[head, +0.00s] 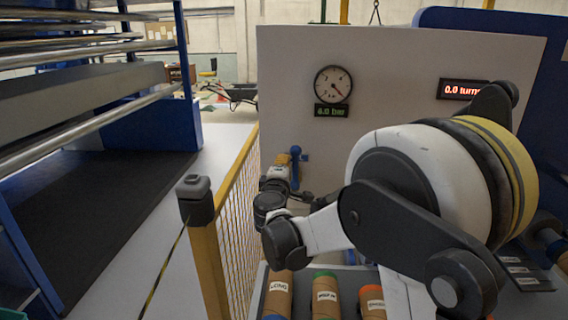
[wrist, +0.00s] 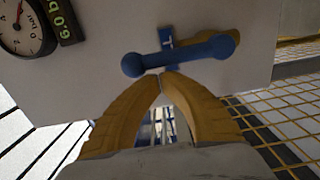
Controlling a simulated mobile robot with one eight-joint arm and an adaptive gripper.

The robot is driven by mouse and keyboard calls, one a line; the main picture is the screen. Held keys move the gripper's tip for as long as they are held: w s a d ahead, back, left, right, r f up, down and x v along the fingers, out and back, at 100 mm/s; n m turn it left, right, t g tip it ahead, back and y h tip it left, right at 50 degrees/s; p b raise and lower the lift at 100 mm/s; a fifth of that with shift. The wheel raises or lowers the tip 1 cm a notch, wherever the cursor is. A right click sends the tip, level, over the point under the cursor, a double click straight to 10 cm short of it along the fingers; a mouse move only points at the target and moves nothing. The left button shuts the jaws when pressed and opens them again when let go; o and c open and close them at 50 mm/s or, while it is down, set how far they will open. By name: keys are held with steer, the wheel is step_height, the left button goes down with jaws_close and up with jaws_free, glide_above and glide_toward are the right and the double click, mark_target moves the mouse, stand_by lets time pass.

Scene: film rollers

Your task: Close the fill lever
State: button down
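The fill lever (head: 295,168) is blue and stands roughly upright on the pale panel in the head view. In the wrist view, which is turned, the lever (wrist: 180,54) lies across the picture as a bar with round ends. My gripper (head: 285,160) is right beside it, on its left in the head view. In the wrist view my gripper's orange fingers (wrist: 162,76) come together at the tips, just below the middle of the lever, with no object visible between them. I cannot tell whether the tips touch the lever.
A round gauge (head: 333,84) with a green 6.0 bar display (head: 332,111) is above the lever. A red display (head: 462,89) reads 0.0 turns. A yellow railing (head: 238,190) stands left of my arm. Labelled rolls (head: 325,297) lie below.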

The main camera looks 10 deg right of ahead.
mark_target(296, 160)
steer(key=shift+s+d+r+m, duration=0.1)
steer(key=shift+d+m, duration=0.2)
steer(key=shift+m, duration=0.2)
steer(key=d+m, duration=0.2)
steer(key=shift+s+d+r+m, duration=0.15)
steer(key=shift+s+d+m, duration=0.05)
steer(key=shift+s+m, duration=0.2)
steer(key=s+d+f+m+y+b, duration=0.1)
steer(key=s+d+f+m+b, duration=0.1)
steer(key=d+f+m+b, duration=0.3)
steer(key=shift+s+d+f+m, duration=0.45)
steer(key=shift+d+m, duration=1.1)
steer(key=shift+m, duration=2.25)
steer(key=shift+w+f, duration=0.15)
steer(key=shift+f, duration=0.05)
